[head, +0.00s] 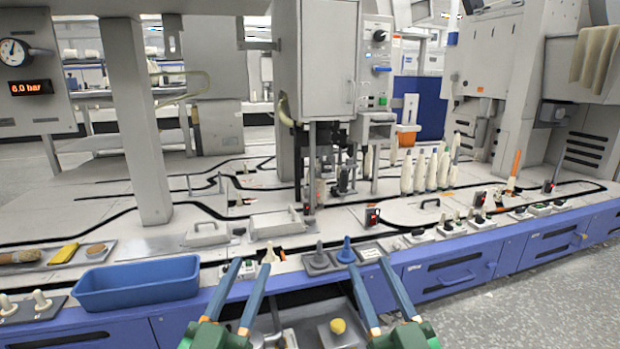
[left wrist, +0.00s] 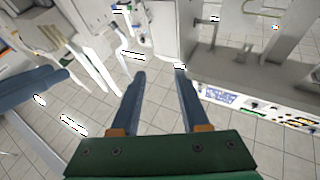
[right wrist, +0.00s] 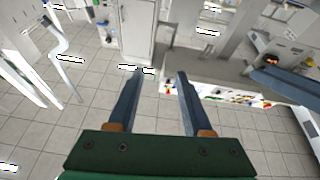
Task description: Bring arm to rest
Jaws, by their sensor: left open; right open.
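My left gripper (head: 251,262) is in the lower middle of the head view, its two blue fingers apart with nothing between them. It also shows open and empty in the left wrist view (left wrist: 158,75). My right gripper (head: 367,265) is to its right, also open and empty; the right wrist view (right wrist: 153,75) shows its fingers apart with floor behind. In the head view both grippers overlap the front edge of the machine table. I cannot tell the exact gap between fingers and table.
A blue tray (head: 137,283) stands on the table's front left. A blue cone-shaped piece (head: 346,251) and a grey one (head: 319,256) stand on dark bases near the front edge. Several white bobbins (head: 432,170) stand further back right. Open floor (head: 540,310) lies at lower right.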

